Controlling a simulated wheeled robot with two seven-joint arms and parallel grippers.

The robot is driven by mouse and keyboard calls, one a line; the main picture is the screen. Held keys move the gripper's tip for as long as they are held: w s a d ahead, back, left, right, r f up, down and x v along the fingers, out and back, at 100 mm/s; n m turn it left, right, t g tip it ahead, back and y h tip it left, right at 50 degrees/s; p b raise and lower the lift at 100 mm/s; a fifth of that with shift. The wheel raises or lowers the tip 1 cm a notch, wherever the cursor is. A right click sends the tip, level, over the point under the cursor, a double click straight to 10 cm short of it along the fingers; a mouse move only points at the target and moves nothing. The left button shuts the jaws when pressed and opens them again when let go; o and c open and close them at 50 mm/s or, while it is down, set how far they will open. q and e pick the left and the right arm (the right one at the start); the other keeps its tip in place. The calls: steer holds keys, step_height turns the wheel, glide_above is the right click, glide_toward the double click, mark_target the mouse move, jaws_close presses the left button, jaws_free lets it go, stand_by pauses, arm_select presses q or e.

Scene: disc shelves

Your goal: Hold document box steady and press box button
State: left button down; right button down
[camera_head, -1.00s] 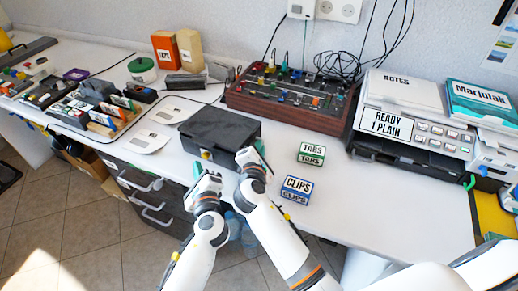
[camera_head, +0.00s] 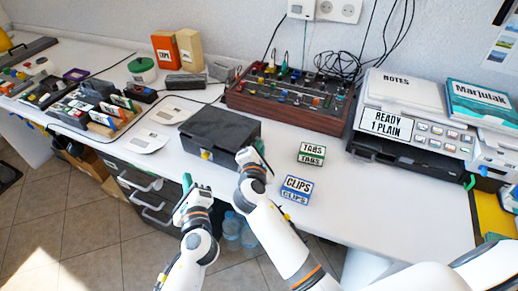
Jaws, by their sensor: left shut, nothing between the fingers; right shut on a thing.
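The document box (camera_head: 219,131) is a dark grey lidded box near the front edge of the white desk, with its lid down. A small yellow button (camera_head: 206,155) is on its front face. My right gripper (camera_head: 256,153) is at the box's front right corner, shut on the box. My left gripper (camera_head: 187,186) is shut and empty, in front of and below the box, apart from the button. The contact of the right fingers is partly hidden by the hand.
A TABS box (camera_head: 311,153) and a CLIPS box (camera_head: 296,190) stand right of the document box. A wooden-sided mixer panel (camera_head: 290,98) is behind. A printer (camera_head: 415,130) stands at right. Pale cards (camera_head: 146,141) lie left of the box.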

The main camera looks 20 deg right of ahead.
steer(key=c, duration=1.5)
jaws_free()
steer(key=shift+o, duration=0.2)
